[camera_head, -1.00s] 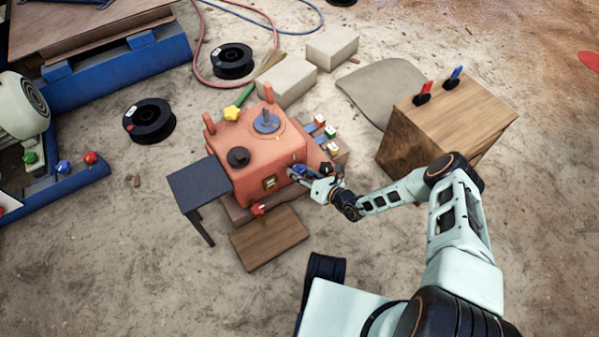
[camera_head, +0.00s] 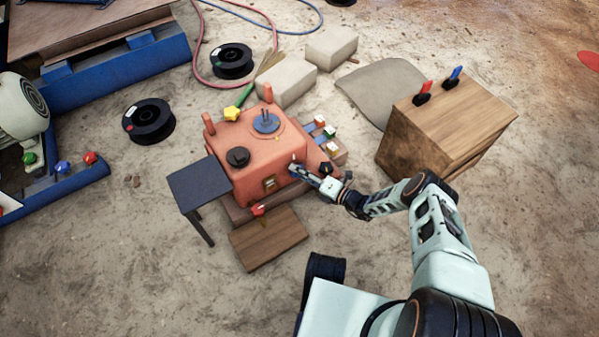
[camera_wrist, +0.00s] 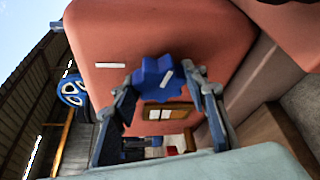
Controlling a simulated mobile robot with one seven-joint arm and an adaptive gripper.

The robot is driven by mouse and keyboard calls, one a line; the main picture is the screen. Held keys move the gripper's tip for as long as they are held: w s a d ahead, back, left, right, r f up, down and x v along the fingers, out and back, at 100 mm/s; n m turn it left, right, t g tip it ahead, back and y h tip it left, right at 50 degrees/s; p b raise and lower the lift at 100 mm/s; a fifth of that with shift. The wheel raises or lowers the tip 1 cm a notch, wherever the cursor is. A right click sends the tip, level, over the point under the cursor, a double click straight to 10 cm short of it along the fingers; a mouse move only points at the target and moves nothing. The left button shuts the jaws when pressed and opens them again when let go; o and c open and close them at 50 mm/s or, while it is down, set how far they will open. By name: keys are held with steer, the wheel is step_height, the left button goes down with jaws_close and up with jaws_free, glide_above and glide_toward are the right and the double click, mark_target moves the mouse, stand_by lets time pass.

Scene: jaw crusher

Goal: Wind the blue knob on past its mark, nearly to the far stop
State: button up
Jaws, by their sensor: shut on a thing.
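The blue knob (camera_wrist: 150,75) is a lobed knob on the orange face of the crusher housing (camera_wrist: 190,35); it shows in the wrist view with a white line on its right part. A separate white mark (camera_wrist: 110,65) lies on the housing to the knob's left. My gripper (camera_wrist: 162,80) is shut on the knob, one finger on each side. The knob's line does not point at that white mark. In the head view my gripper (camera_head: 296,170) is against the right front of the orange crusher (camera_head: 245,165) and largely hides the knob.
A black knob (camera_head: 326,169) sits close to my gripper, by several coloured switches (camera_head: 327,133). A wooden box (camera_head: 450,120) with red and blue levers stands to the right. A dark side table (camera_head: 198,182) and wooden board (camera_head: 268,240) flank the crusher. Sandy ground in front is free.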

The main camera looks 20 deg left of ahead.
steer(key=shift+w, duration=0.1)
stand_by(0.5)
steer(key=o, duration=1.2)
steer(key=v, duration=1.2)
